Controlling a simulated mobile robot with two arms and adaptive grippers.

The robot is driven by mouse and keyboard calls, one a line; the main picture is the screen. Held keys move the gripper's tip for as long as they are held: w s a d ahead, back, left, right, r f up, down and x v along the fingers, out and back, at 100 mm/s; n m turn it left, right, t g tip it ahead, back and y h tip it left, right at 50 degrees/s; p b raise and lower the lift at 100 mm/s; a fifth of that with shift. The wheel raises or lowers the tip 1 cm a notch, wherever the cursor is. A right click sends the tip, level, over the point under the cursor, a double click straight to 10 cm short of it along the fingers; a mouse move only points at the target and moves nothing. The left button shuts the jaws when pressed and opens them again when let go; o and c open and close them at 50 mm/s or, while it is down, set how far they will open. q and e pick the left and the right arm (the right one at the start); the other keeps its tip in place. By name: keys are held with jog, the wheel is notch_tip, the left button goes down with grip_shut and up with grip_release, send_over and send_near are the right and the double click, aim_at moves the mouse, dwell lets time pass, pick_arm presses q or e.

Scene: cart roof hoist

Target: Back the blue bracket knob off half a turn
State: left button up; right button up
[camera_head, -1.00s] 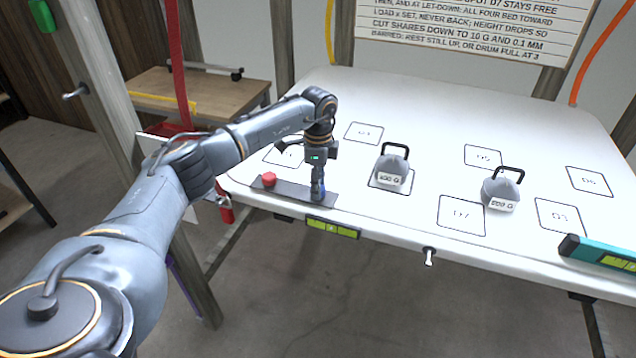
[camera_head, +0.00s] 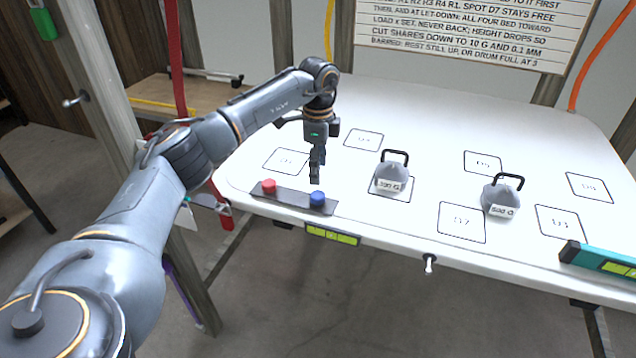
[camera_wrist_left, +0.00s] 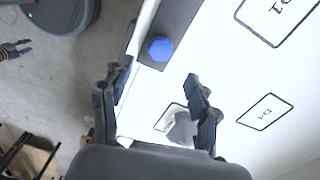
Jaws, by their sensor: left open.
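The blue knob (camera_head: 317,199) stands at the right end of a dark bracket strip (camera_head: 293,197) on the table's front edge. My left gripper (camera_head: 315,179) points down just above and behind the knob, apart from it. In the left wrist view the blue knob (camera_wrist_left: 160,48) shows whole, beyond the spread fingers of my left gripper (camera_wrist_left: 162,70), with nothing between them. The knob's turn angle cannot be read. My right gripper (camera_wrist_left: 26,48) shows small at the left edge of the left wrist view, too small to tell its state.
A red knob (camera_head: 269,186) sits at the strip's left end, close to the blue one. Two grey handled weights (camera_head: 391,176) (camera_head: 499,197) stand on the white table (camera_head: 400,232). A green display (camera_head: 332,235) hangs under the front edge. A teal device (camera_head: 600,258) lies at right.

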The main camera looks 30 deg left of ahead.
pick_arm(q)
notch_tip(320, 180, up, 4)
jog(key=shift+f, duration=0.1)
dwell(0.5)
